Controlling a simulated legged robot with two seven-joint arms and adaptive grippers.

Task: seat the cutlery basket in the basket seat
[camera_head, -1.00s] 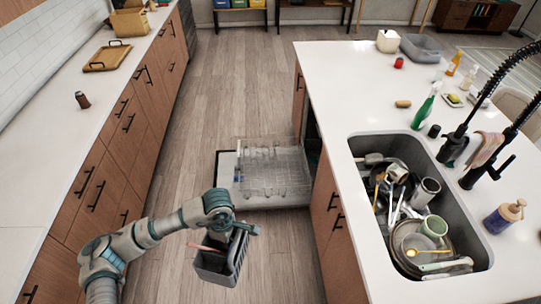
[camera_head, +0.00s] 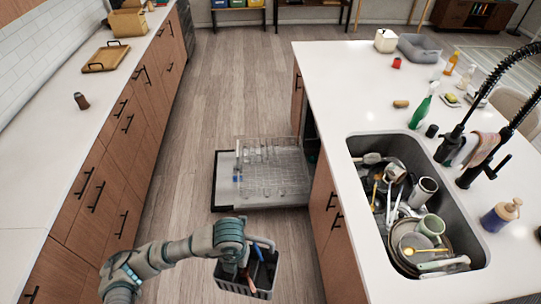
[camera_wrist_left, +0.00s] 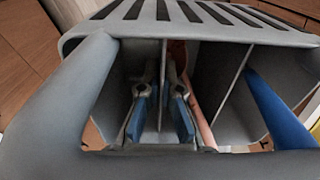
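The grey cutlery basket (camera_head: 233,285) hangs from my left gripper (camera_head: 243,258) above the floor, in front of the open dishwasher. Its slotted wall and dividers fill the left wrist view (camera_wrist_left: 215,30). The gripper's two fingers (camera_wrist_left: 162,115) reach down on either side of a thin middle part of the basket and seem closed on it. A blue handle (camera_wrist_left: 280,110) and a pinkish one stand in the compartments. The wire rack (camera_head: 285,178) is pulled out over the dishwasher door. I cannot make out the basket seat clearly. My right gripper is out of view.
The island cabinet (camera_head: 335,235) stands right of the basket; its sink (camera_head: 470,230) holds piled dishes. Drawers with protruding handles (camera_head: 90,205) line the left side. The wooden floor (camera_head: 185,200) between is clear. The dishwasher door (camera_head: 226,195) lies low across it.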

